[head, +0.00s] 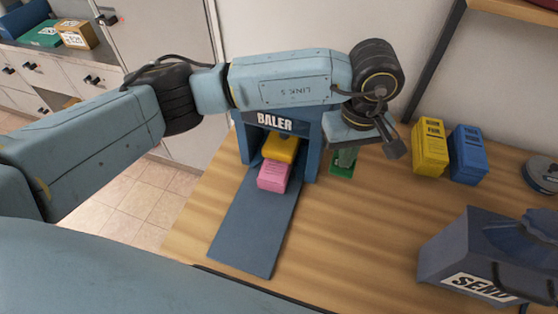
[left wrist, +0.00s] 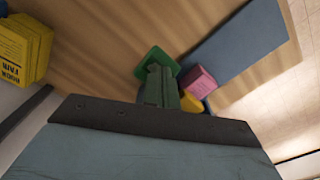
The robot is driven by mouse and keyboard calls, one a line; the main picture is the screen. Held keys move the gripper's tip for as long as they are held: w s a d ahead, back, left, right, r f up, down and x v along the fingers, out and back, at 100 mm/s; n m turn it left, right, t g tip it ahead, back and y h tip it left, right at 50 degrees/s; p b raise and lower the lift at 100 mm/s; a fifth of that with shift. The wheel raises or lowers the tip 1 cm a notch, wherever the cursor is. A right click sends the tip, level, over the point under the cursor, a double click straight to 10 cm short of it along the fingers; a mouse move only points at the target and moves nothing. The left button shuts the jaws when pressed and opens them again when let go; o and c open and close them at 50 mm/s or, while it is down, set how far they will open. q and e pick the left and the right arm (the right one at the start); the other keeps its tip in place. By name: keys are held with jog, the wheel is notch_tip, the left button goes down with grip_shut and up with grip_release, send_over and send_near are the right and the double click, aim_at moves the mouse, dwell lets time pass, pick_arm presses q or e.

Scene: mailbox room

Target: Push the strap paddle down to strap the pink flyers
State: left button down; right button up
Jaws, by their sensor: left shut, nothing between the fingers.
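The pink flyers (head: 273,176) lie as a small stack at the mouth of the blue baler (head: 244,139), at the top of its ramp. A yellow block (head: 280,147) sits just behind and above them. They also show in the left wrist view (left wrist: 199,77). A green pad (head: 341,170), seemingly the strap paddle, is right of the baler and also shows in the left wrist view (left wrist: 153,55). My left gripper (head: 346,159) is shut and empty, pointing down over the green pad and partly hiding it. I cannot tell if they touch. My right gripper is not in view.
The dark blue ramp (head: 246,225) runs toward me from the baler. Yellow (head: 430,148) and blue (head: 468,155) bundles stand right of my left gripper. A SEND box (head: 455,250) is at the lower right. The wooden table (head: 360,230) is clear between ramp and box.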

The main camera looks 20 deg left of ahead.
pick_arm(q)
notch_tip(320, 180, up, 11)
jog(key=p, duration=0.4)
dwell(0.5)
dwell(0.4)
